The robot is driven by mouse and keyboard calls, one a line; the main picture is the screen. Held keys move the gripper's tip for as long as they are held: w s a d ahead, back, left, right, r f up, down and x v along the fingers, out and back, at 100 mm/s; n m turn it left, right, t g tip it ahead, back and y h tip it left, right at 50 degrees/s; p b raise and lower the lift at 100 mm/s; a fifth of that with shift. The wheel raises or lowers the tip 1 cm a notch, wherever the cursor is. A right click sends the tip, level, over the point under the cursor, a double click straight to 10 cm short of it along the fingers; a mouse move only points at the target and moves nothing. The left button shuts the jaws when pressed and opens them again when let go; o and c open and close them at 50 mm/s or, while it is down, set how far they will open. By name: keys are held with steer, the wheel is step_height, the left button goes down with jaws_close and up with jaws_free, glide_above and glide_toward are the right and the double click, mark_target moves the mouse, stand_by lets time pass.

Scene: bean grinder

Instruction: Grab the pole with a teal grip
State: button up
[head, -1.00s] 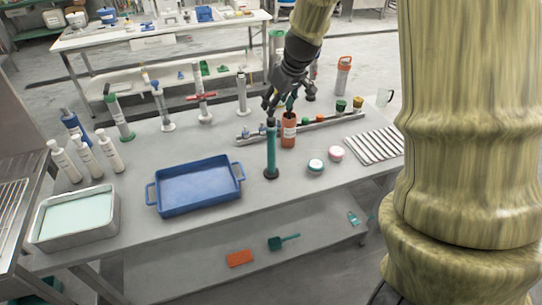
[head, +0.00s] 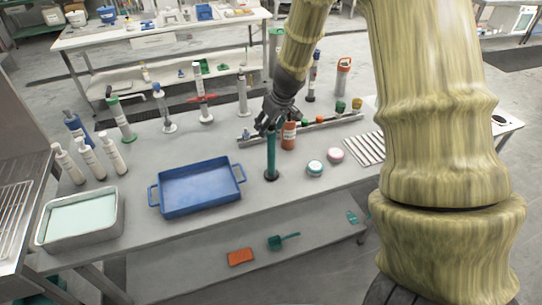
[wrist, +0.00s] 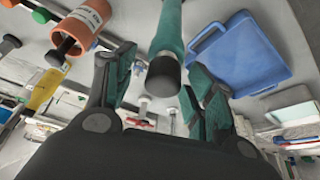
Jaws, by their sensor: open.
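The pole with a teal grip (head: 271,158) stands upright on a small dark base on the grey table, right of the blue tray. In the wrist view, its teal grip (wrist: 169,30) with a dark end cap lies between the two fingers of my gripper (wrist: 160,82). The fingers are apart and open, with a visible gap on each side of the pole. In the head view, my gripper (head: 270,128) is at the top of the pole and hides its upper end.
An orange container (head: 289,136) stands close right of the pole, also near my gripper in the wrist view (wrist: 80,24). The blue tray (head: 197,187) lies to the left. Two small round jars (head: 315,168) sit to the right. A long rail (head: 325,126) lies behind.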

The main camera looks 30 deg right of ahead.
steer(key=shift+w+f, duration=0.2)
steer(key=shift+f, duration=0.4)
jaws_close()
steer(key=shift+r, duration=0.1)
